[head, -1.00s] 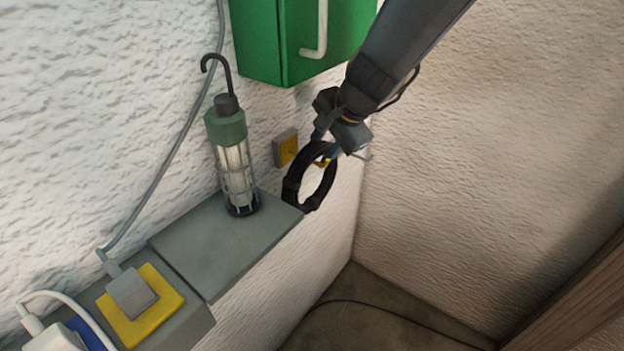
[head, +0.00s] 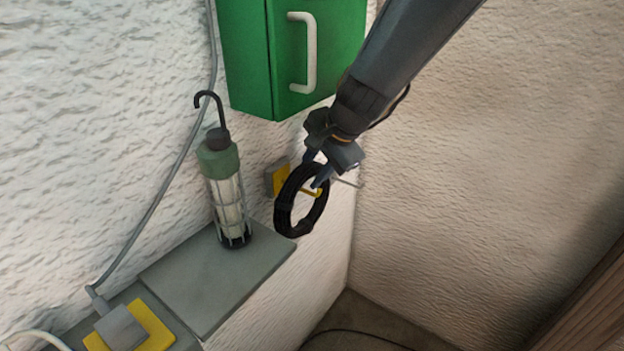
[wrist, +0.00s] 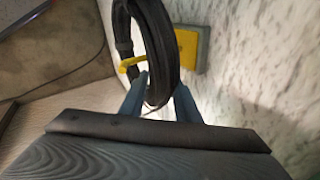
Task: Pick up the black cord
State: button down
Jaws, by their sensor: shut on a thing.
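The black cord (head: 282,216) is a coiled ring, hanging in the air near the wall corner. My gripper (head: 316,170) is shut on the upper edge of the coil. In the wrist view the cord (wrist: 162,50) rises between the two fingers of my gripper (wrist: 160,98).
A yellow and grey wall plate (head: 277,179) is just behind the coil. A caged lamp (head: 226,195) stands upright on the grey ledge (head: 205,275) at left. A green cabinet (head: 340,45) hangs above my gripper. Free air lies to the right, before the bare wall.

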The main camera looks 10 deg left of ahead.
jog(key=s+d+r+b, duration=0.1)
jog(key=s+d+b, duration=0.3)
jog(key=s+d, duration=0.6)
jog(key=d, duration=0.4)
jog(key=shift+s+d+r+b, duration=0.15)
jog(key=shift+s+d+b, duration=0.05)
jog(key=shift+s+b, duration=0.2)
jog(key=shift+w, duration=0.1)
dwell(0.5)
